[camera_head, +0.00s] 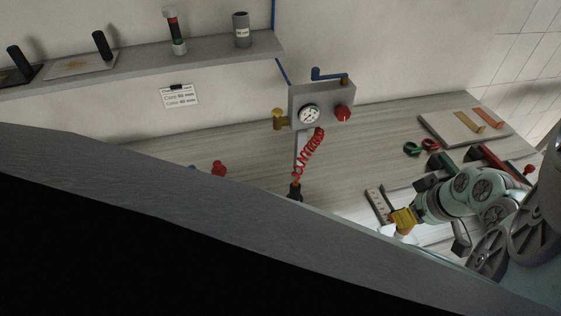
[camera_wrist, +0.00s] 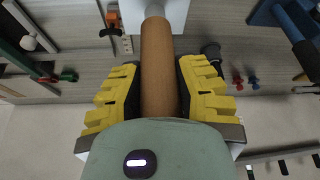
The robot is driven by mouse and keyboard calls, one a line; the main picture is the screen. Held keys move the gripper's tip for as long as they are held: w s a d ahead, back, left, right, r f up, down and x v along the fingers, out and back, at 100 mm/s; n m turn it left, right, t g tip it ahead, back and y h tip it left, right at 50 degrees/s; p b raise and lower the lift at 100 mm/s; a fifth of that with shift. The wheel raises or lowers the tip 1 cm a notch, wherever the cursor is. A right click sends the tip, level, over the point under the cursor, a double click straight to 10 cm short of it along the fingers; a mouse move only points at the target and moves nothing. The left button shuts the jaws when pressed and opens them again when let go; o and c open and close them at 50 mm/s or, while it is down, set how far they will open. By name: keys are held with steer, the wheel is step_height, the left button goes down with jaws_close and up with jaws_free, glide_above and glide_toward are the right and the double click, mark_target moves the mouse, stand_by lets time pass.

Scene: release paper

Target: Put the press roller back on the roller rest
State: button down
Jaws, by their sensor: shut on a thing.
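The press roller appears to be the brown cylinder (camera_wrist: 157,70) with a pale grey-white end at the top of the wrist view. My gripper (camera_wrist: 158,85) has its yellow ribbed fingers closed on either side of the brown part. In the head view my gripper (camera_head: 403,219) is at the lower right, above the bench, and a small white part (camera_head: 405,237) shows just below its fingers. Most of the roller is hidden there. I cannot tell for sure which thing is the roller rest.
A grey gauge panel (camera_head: 320,103) with a red coiled hose (camera_head: 308,155) stands mid-bench. A strip with holes (camera_head: 377,205) lies beside my gripper. The left bench is mostly clear. A dark slab hides the foreground.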

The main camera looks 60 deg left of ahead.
mark_target(399, 230)
steer(key=shift+f+b, duration=0.75)
steer(key=shift+f, duration=0.4)
steer(key=shift+b, duration=0.7)
stand_by(0.9)
steer(key=shift+f+b, duration=2.55)
steer(key=shift+f, duration=0.2)
steer(key=c, duration=0.7)
jaws_free()
steer(key=shift+c, duration=0.2)
steer(key=v, duration=0.6)
steer(key=shift+w, duration=0.15)
steer(key=v, duration=0.6)
steer(key=shift+a, duration=0.1)
